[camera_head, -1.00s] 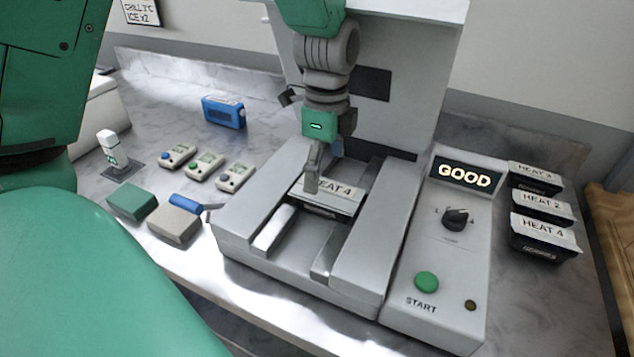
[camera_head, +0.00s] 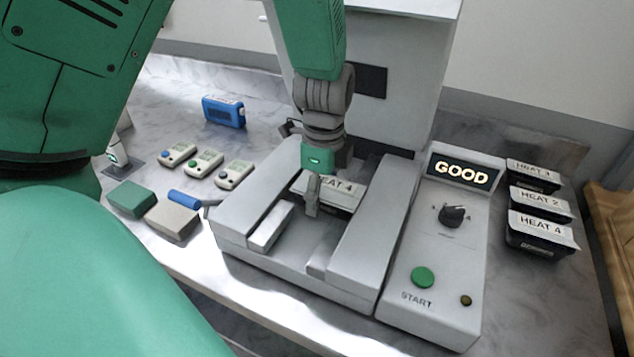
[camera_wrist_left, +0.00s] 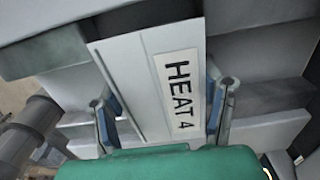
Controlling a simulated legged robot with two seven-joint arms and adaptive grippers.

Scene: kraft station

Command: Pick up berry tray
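A black tray with a pale lid labelled HEAT 4 (camera_head: 345,187) sits in the channel of the grey machine (camera_head: 365,255). No label reading "berry" is legible. My left gripper (camera_head: 313,200) is lowered at this tray from above, one finger showing in front of it. In the left wrist view the tray's lid (camera_wrist_left: 150,85) lies between the two spread fingers (camera_wrist_left: 163,112), which have blue inner pads. The gripper looks open; whether the pads touch the tray is not clear. My right gripper is not in view.
Several black trays (camera_head: 540,230) with HEAT labels stand right of the control panel (camera_head: 440,255), whose display reads GOOD. Small dial devices (camera_head: 205,162), a blue box (camera_head: 223,112), and green (camera_head: 131,198) and beige (camera_head: 173,220) blocks lie left. The machine's side walls flank the tray closely.

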